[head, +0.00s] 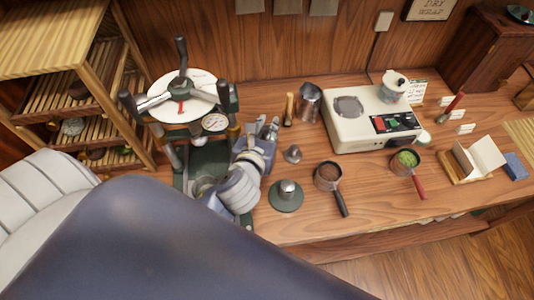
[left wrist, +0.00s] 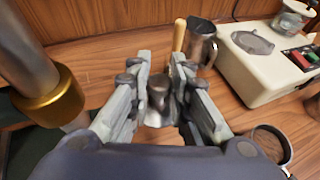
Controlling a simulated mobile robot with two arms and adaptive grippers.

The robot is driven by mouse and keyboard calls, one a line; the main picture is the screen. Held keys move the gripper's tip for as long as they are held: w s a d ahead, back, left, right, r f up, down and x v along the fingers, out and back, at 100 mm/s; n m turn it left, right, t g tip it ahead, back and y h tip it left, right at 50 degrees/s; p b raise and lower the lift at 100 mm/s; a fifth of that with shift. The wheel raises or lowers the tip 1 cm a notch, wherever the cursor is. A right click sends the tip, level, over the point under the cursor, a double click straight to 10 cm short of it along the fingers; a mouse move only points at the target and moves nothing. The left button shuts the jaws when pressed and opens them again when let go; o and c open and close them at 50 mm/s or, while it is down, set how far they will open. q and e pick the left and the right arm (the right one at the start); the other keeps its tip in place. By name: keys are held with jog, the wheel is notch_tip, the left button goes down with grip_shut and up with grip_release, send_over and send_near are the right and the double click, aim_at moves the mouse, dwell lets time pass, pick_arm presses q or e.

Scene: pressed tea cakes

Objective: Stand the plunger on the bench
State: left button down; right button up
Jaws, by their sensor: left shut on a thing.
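My left gripper (head: 268,124) is over the bench (head: 385,205), just right of the press, with its fingers pointing away toward the back. In the left wrist view its two fingers (left wrist: 160,62) are shut on the plunger (left wrist: 159,92), a steel piece with a narrower upper part and a flared lower end. In the head view the fingers mostly hide the plunger. I cannot tell whether its lower end touches the bench. My right gripper is not in view.
A small flared steel piece (head: 292,154) stands close right of the gripper. Nearby are a green disc with a steel piece (head: 286,201), a pitcher (head: 309,104), a handled cup of brown leaf (head: 328,176) and the press (head: 183,100). Bare bench lies at the front right.

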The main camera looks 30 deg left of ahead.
pick_arm(q)
notch_tip(320, 180, down, 6)
jog(key=shift+r+b, duration=0.1)
jog(key=shift+b, duration=0.2)
jog(key=shift+f, duration=0.35)
notch_tip(320, 180, down, 3)
jog(key=shift+f, duration=0.15)
jog(key=shift+f+b, duration=0.2)
jog(key=shift+b, duration=0.1)
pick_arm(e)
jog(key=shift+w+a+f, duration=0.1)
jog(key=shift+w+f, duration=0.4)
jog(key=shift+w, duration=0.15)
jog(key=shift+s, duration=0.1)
pick_arm(q)
jog(key=shift+f, duration=0.15)
jog(key=c, duration=1.5)
grip_release()
